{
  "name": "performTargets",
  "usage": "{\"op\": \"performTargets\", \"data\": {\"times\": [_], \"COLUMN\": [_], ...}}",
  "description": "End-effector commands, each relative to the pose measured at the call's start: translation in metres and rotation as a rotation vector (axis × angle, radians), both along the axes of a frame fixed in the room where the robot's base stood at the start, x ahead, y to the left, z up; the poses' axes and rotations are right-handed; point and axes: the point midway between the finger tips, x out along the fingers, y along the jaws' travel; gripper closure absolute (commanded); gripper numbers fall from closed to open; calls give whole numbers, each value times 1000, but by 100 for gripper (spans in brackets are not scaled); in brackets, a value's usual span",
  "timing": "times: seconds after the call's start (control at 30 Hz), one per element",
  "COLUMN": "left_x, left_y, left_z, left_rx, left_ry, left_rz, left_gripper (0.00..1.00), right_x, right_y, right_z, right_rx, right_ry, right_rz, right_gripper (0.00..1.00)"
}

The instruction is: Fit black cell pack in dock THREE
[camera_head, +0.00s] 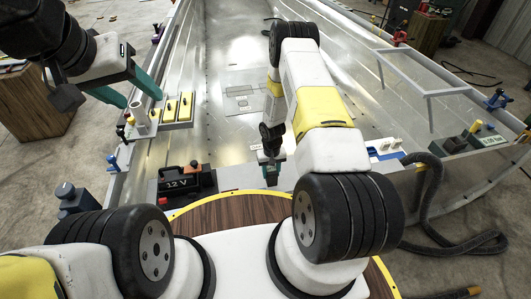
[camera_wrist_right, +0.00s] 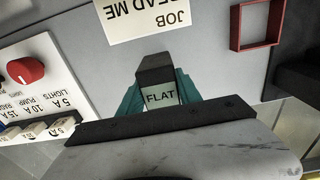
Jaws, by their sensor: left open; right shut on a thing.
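My right gripper (camera_wrist_right: 158,98) is shut on a dark block (camera_wrist_right: 155,66) with a white label reading FLAT. The block lies between the teal fingers, and I take it to be the black cell pack. In the head view my right gripper (camera_head: 272,172) points down over the grey bench area in the middle, and the block is mostly hidden there. My left gripper (camera_head: 136,88) is open and empty, at the upper left above the hull's left side. I cannot make out a dock marked THREE in either view.
A black 12 V box (camera_head: 184,181) stands left of my right gripper. Yellow pieces (camera_head: 178,108) sit on a grey ledge. The right wrist view shows a switch panel with a red knob (camera_wrist_right: 25,70), a READ ME card (camera_wrist_right: 145,16) and a red square frame (camera_wrist_right: 236,28).

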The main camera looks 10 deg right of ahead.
Motion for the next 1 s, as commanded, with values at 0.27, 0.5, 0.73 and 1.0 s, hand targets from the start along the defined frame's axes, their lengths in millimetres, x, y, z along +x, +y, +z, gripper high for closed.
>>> {"op": "performTargets", "data": {"times": [0.27,0.5,0.73,1.0], "left_x": [0,0,0,0], "left_y": [0,0,0,0], "left_z": [0,0,0,0], "left_rx": [0,0,0,0], "left_ry": [0,0,0,0], "left_rz": [0,0,0,0], "left_gripper": [46,46,46,46], "right_x": [2,3,3,2], "right_y": [-6,-6,-6,-6], "right_z": [-32,-36,-38,-38], "right_rx": [0,-1,-1,-1], "right_ry": [2,0,0,1], "right_rz": [0,-1,-1,-1], "right_gripper": [100,100,47,37]}}
